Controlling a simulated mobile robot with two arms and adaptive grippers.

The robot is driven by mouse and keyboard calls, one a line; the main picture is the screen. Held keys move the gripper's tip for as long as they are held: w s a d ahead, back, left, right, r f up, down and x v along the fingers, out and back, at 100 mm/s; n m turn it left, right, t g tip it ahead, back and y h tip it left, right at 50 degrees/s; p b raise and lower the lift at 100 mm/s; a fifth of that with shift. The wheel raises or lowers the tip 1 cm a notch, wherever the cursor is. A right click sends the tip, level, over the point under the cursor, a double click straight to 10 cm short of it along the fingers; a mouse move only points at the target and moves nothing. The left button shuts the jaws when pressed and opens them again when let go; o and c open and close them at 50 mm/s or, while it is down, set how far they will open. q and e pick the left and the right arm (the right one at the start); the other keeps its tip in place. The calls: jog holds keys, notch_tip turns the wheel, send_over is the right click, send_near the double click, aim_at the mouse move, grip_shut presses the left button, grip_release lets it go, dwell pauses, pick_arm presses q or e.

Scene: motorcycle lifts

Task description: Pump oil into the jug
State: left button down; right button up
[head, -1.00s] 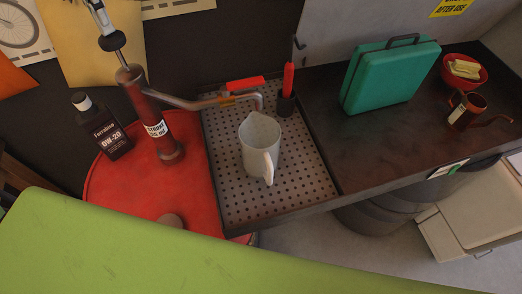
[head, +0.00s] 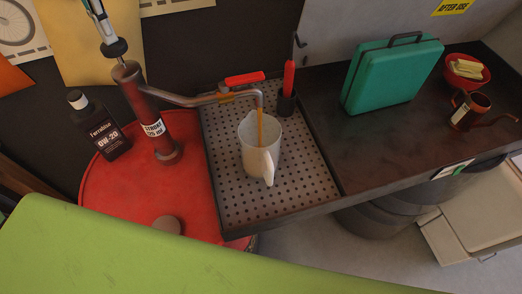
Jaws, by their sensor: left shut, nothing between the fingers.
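A red pump (head: 150,110) stands upright on the red drum (head: 105,195), with its black knob (head: 115,48) on a thin rod at the top. My left gripper (head: 106,34) is shut and empty, its tips at the top of the knob, seemingly touching it. The pump's spout (head: 205,99) reaches right over a white jug (head: 252,158). The jug stands upright on the perforated tray (head: 235,200), its handle toward me. A thin amber oil stream (head: 260,125) falls from the spout into the jug. The oil level inside is hidden. My right gripper is out of view.
A dark oil bottle (head: 100,125) stands left of the pump. A red-handled tool (head: 289,80) stands in a black holder behind the jug. A green case (head: 392,75), red bowl (head: 466,72) and copper can (head: 470,110) stand right. A green surface (head: 120,250) fills the foreground.

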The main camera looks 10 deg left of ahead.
pick_arm(q)
jog(key=shift+f+b, duration=0.5)
jog(key=shift+f, duration=0.5)
jog(key=shift+s+f+b, duration=0.1)
jog(key=shift+f+b, duration=0.2)
jog(key=shift+f, duration=0.15)
jog(key=shift+r, duration=0.15)
jog(key=shift+r+p, duration=3)
jog(key=shift+r, duration=0.7)
jog(key=shift+f, duration=0.15)
jog(key=shift+f+b, duration=2.35)
jog(key=shift+f, duration=0.9)
jog(key=shift+f+b, duration=0.3)
jog(key=shift+f, duration=0.1)
